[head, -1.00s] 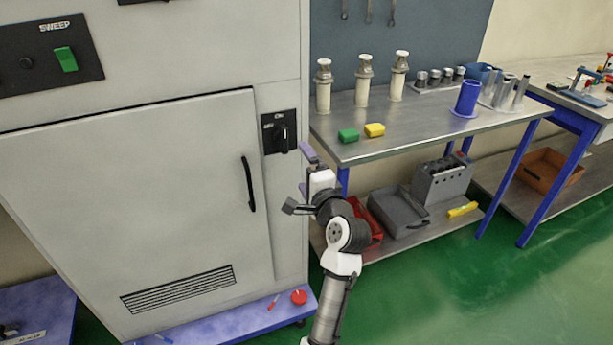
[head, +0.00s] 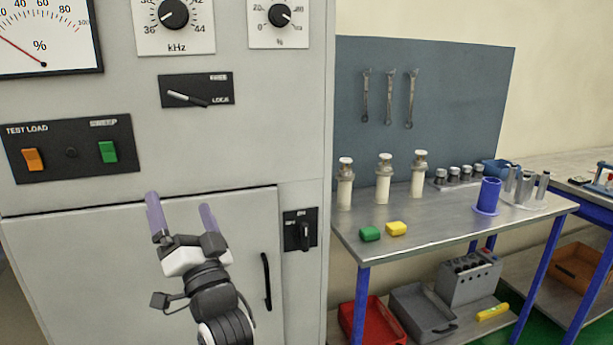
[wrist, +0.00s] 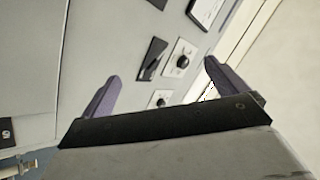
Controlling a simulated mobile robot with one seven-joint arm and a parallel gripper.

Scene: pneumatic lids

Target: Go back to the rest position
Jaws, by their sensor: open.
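My gripper (head: 182,218) is raised in front of the grey cabinet (head: 232,110) in the head view. Its two purple fingers point up and stand wide apart, with nothing between them. In the wrist view my gripper (wrist: 165,85) is also open and empty. The cabinet's panel with dials and a lever switch (wrist: 152,58) shows beyond the fingers. The fingers look apart from the panel, though the exact distance cannot be told.
A rotary switch (head: 304,232) and a black door handle (head: 267,281) stick out from the cabinet.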

